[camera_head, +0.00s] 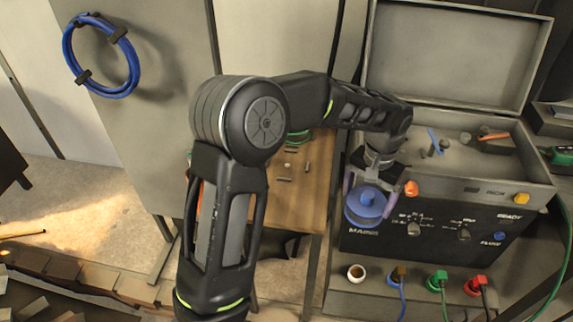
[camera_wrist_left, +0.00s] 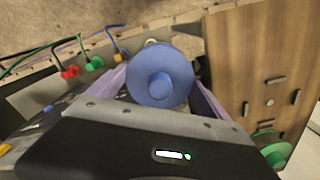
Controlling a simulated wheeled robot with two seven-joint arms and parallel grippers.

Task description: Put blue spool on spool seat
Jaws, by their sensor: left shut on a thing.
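The blue spool (camera_head: 366,205) is held in front of the grey case's control panel, over the word MAINS. It also shows in the left wrist view (camera_wrist_left: 158,77) as a round flange with a raised hub facing the camera. My left gripper (camera_head: 366,190) is shut on it, with pale purple fingers at either side of the spool in the wrist view (camera_wrist_left: 160,90). I cannot make out which part is the spool seat. My right gripper is not in view.
The open case (camera_head: 455,185) has loose items in its top. A wooden board (camera_head: 285,195) with a green round part (camera_wrist_left: 270,147) stands left. A blue hose coil (camera_head: 100,55) hangs on the wall panel.

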